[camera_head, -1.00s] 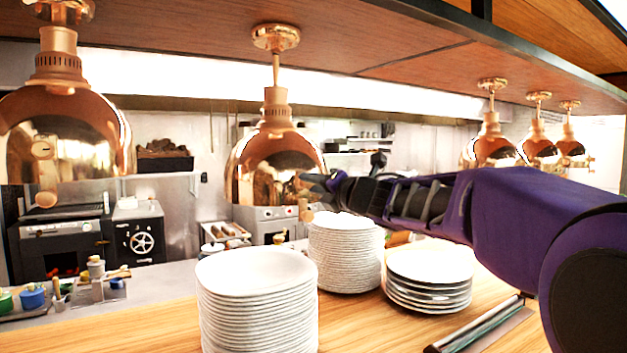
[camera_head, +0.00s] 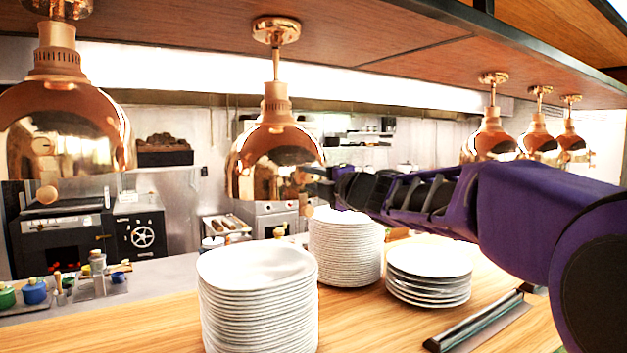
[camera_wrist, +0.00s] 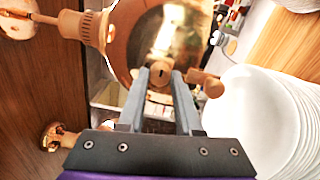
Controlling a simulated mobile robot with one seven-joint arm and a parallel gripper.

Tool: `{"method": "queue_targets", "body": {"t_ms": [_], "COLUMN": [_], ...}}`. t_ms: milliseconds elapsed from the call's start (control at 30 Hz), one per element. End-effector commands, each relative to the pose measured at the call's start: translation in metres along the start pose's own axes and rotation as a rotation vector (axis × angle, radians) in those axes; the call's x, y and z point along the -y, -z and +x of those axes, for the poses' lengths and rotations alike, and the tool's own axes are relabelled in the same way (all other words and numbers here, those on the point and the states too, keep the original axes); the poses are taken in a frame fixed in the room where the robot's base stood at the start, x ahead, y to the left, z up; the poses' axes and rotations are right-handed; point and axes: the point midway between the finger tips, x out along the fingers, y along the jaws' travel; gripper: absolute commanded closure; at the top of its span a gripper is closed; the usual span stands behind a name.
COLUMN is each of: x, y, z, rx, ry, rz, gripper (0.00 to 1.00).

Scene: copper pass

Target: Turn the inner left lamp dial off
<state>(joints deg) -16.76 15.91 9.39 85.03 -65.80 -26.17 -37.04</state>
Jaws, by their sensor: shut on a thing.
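The copper heat lamp (camera_head: 272,160), second from the left in the head view, hangs over the counter. Its copper shade (camera_wrist: 140,40) fills the upper middle of the wrist view. My gripper (camera_wrist: 160,80) is at the lamp's right side, also seen in the head view (camera_head: 312,187). Its fingers are shut on a small round copper dial (camera_wrist: 160,70) on the shade, which shows a dark slot between the fingertips. The fingers hide the dial's sides, and I cannot read its setting. A peg-like knob (camera_wrist: 207,83) sticks out just right of the fingers.
Plates stand below in a tall front stack (camera_head: 258,300), a middle stack (camera_head: 345,255) and a low right stack (camera_head: 428,275). Another copper lamp (camera_head: 65,130) hangs at the left, and three more are at the right. The wooden shelf (camera_head: 330,30) is close above.

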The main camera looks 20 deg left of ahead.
Motion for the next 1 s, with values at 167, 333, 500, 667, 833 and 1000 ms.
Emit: {"method": "queue_targets", "body": {"t_ms": [167, 333, 500, 667, 833, 1000], "x": [-0.0006, -0.0006, -0.0005, -0.0003, -0.0001, 0.0000], "y": [0.0000, 0.0001, 0.0001, 0.0001, 0.0001, 0.0004], "z": [0.0000, 0.0000, 0.0000, 0.0000, 0.0000, -0.0001], "rx": [0.000, 0.000, 0.000, 0.000, 0.000, 0.000], "ry": [-0.001, -0.001, -0.001, -0.001, 0.000, 0.000], "rz": [0.006, 0.006, 0.005, 0.004, 0.004, 0.004], "gripper": [1.00, 1.00, 0.45, 0.37, 0.37, 0.37]}}
